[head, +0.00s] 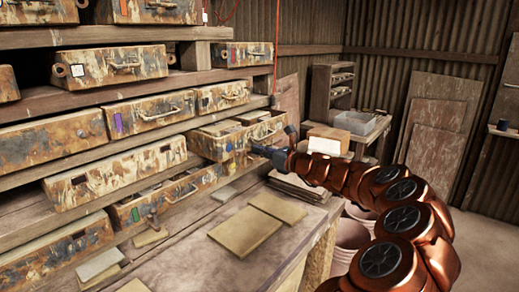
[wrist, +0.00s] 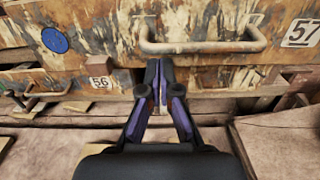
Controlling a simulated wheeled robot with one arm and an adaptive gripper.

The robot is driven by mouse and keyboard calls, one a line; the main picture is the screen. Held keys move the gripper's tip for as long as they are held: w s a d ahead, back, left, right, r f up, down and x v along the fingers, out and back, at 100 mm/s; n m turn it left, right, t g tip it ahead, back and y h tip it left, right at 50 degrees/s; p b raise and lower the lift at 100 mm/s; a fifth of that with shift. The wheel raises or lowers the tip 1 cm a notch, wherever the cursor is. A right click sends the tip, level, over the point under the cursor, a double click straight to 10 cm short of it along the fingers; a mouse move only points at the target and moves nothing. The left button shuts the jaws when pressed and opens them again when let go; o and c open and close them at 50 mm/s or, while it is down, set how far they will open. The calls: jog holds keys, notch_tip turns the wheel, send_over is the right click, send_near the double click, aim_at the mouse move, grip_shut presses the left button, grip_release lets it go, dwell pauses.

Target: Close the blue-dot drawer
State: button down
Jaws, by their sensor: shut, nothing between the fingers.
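The blue-dot drawer (head: 210,148) is a rusty, stained metal drawer at the right end of a middle row in the head view. It stands pulled out, with its open top and some contents showing. Its front fills the top of the wrist view, with a blue dot (wrist: 55,40) at left, a bar handle (wrist: 205,47) and a "57" label at right. My gripper (head: 256,149) is shut and empty in front of this drawer. In the wrist view its fingertips (wrist: 158,64) are just below the handle's left end; I cannot tell whether they touch the front.
Other rusty drawers fill the rack, including a purple-marked one (head: 150,115) and a green-marked one (head: 150,199). Below is a bench (head: 215,268) with flat tiles (head: 245,229). A grey bin (head: 355,122) stands farther back at right.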

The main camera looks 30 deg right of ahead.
jog(key=shift+w, duration=0.15)
jog(key=p+x, duration=0.2)
jog(key=x, duration=0.7)
jog(key=shift+a+p, duration=0.15)
jog(key=shift+p, duration=0.15)
jog(key=shift+r, duration=0.15)
jog(key=shift+a, duration=0.1)
